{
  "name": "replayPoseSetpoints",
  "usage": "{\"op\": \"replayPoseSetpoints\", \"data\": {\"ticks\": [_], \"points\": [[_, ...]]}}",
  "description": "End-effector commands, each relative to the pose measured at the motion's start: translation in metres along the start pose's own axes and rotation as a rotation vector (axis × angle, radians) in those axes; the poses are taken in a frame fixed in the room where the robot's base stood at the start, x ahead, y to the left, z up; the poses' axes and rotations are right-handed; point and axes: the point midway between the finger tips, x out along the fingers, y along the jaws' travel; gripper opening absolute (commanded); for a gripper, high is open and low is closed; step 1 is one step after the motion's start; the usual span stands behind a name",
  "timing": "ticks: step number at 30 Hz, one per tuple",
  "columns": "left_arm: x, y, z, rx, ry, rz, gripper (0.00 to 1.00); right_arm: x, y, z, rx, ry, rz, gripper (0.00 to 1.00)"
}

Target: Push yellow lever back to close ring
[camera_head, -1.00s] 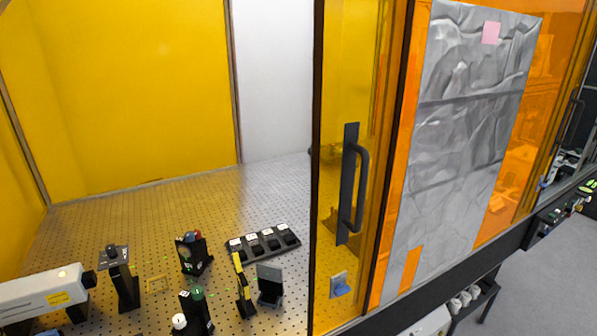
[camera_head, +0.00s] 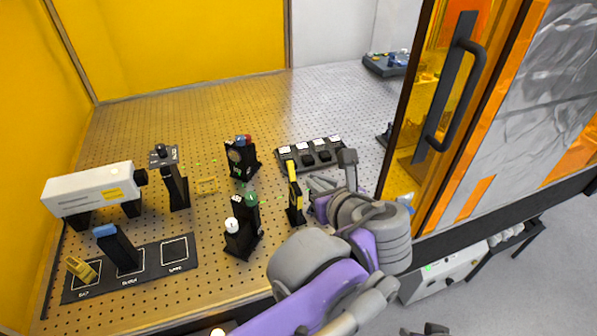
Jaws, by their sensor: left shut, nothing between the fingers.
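The yellow lever (camera_head: 292,173) stands nearly upright on a small black mount (camera_head: 295,214) on the perforated bench. My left gripper (camera_head: 315,187) is shut and empty, just right of the lever. Its fingertips are close to the lever and mount; I cannot tell whether they touch. The gripper and my grey and purple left arm cover the black plate beside the lever. I cannot make out the ring. Dark tips at the bottom edge may be my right gripper (camera_head: 424,331); its opening is unclear.
A black tray (camera_head: 284,156) with several labelled pieces lies behind the lever. Black mounts with knobs (camera_head: 243,233) (camera_head: 240,158) stand to the left. A white laser housing (camera_head: 92,189) is farther left. The orange door's handle (camera_head: 452,82) stands at right. Bare bench lies behind.

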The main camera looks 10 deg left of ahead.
Motion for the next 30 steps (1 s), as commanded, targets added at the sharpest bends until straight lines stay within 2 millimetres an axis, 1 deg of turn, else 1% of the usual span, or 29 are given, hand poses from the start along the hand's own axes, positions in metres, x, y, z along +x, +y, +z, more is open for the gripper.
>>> {"op": "replayPoseSetpoints", "data": {"ticks": [5,12,18,21,24,30], "points": [[0.025,0.002,0.001,-0.002,-0.002,0.005,0.00,-0.002,0.000,-0.002,0.000,0.002,0.000,0.50],[0.078,0.002,0.002,-0.005,0.000,0.006,0.00,-0.004,0.000,-0.005,0.000,0.005,0.000,0.50],[0.114,0.001,0.001,-0.005,0.000,0.003,0.00,-0.006,0.000,-0.008,0.000,0.008,0.000,0.50],[0.126,0.001,0.001,-0.005,0.001,0.002,0.00,-0.007,0.000,-0.009,0.000,0.009,0.000,0.50],[0.133,0.001,0.001,-0.004,0.001,0.002,0.00,-0.008,0.000,-0.010,0.000,0.009,0.000,0.50],[0.137,0.001,0.000,-0.004,0.001,0.001,0.00,-0.008,0.000,-0.010,0.000,0.009,0.000,0.50]]}}
